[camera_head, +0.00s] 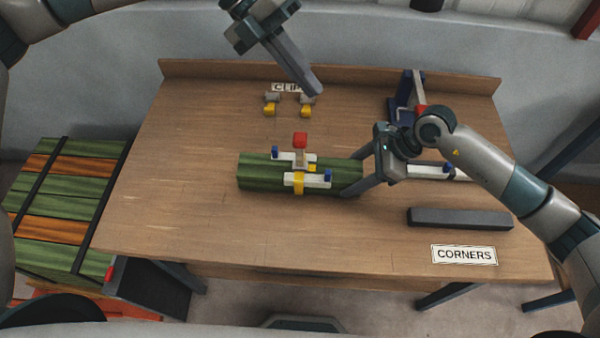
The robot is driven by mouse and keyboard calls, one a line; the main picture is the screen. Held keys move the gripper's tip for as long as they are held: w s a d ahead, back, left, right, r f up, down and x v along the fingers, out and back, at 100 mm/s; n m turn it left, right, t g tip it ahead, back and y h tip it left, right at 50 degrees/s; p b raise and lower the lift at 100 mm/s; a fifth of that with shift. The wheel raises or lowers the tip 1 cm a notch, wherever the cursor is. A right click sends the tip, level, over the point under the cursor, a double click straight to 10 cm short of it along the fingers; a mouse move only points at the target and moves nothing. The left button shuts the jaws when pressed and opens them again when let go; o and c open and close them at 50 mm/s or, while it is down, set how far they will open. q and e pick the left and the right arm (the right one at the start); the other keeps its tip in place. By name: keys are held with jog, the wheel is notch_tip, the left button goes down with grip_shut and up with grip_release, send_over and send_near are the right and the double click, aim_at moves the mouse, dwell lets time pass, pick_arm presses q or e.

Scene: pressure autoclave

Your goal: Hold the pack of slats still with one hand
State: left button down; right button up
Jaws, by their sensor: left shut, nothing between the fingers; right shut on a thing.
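The pack of green slats (252,173) lies flat on the wooden table, its long side running left to right. White pieces with blue pegs (300,180), a yellow band and a red-topped part (300,140) sit across its middle. My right gripper (357,174) is shut on the right end of the pack, with one finger on the far side and one on the near side. My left gripper (317,92) is shut and empty, above the back of the table near the clips, apart from the pack.
Two grey and yellow clips (271,104) stand by the CLIPS label (286,88), partly hidden by my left gripper. A dark bar (460,218) lies behind the CORNERS label (464,255). A blue device (404,100) stands at back right. Strapped green and orange slats (55,205) are left of the table.

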aim_at(300, 136)
pick_arm(q)
jog(key=s+a+f+m+t+y, duration=0.1)
jog(key=a+f+m+t+y, duration=0.2)
jog(key=a+f+m+y, duration=0.2)
jog(key=f+y, duration=0.1)
jog(key=y, duration=0.2)
jog(key=shift+f+t, duration=0.2)
jog(key=shift+t, duration=0.2)
jog(key=shift+f, duration=0.15)
notch_tip(300, 136, down, 8)
dwell(0.4)
dwell(1.9)
jog(key=shift+d+f, duration=0.1)
jog(key=shift+d, duration=0.1)
jog(key=shift+d+f, duration=0.15)
jog(key=shift+d, duration=0.9)
jog(key=shift+d+f, duration=0.1)
jog(key=shift+d, duration=0.9)
jog(key=shift+a, duration=0.15)
